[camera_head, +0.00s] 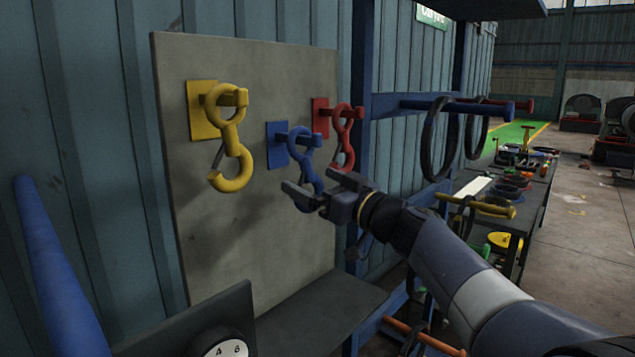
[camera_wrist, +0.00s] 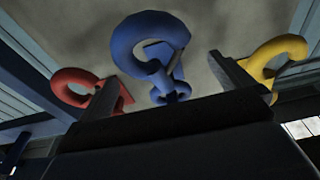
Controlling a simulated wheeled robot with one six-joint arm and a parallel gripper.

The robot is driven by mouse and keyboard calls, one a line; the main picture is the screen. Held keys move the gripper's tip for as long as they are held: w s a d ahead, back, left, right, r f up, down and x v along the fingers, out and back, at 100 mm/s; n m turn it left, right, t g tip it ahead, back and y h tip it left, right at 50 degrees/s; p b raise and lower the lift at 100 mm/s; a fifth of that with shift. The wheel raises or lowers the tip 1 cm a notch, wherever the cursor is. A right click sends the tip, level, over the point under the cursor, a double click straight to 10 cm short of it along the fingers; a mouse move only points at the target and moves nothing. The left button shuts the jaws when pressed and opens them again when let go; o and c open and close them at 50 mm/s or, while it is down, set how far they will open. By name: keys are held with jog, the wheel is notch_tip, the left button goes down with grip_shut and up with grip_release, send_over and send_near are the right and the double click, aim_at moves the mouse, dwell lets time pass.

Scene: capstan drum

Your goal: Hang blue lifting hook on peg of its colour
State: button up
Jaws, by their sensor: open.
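The blue lifting hook (camera_head: 303,165) hangs upright on the blue peg (camera_head: 309,140), which sticks out from a blue plate on the grey board. In the wrist view the blue hook (camera_wrist: 125,42) is large, and its curve lies between and beyond my fingertips. My gripper (camera_head: 313,183) is open at the lower part of the blue hook, with its fingers pointing toward the board. It also shows in the wrist view (camera_wrist: 165,85). I see no grip on the hook; whether a finger touches it I cannot tell.
A yellow hook (camera_head: 231,150) hangs on a yellow peg at left, and a red hook (camera_head: 343,140) on a red peg at right. A dark shelf (camera_head: 320,315) lies below the grey board (camera_head: 230,235). A blue rack bar (camera_head: 460,106) with black rings stands right.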

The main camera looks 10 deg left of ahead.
jog(key=b+v, duration=0.3)
jog(key=v, duration=0.8)
jog(key=shift+a+r, duration=0.1)
jog(key=shift+r, duration=0.05)
jog(key=p+x, duration=0.3)
jog(key=x, duration=0.7)
jog(key=shift+w+a+r, duration=0.15)
jog(key=shift+a, duration=0.05)
jog(key=shift+w+a+r+p, duration=0.1)
jog(key=shift+w+a+p, duration=0.1)
jog(key=shift+p, duration=0.35)
jog(key=shift+s+d+p, duration=0.2)
jog(key=shift+d+p, duration=0.1)
jog(key=shift+p, duration=0.3)
jog(key=shift+b, duration=0.3)
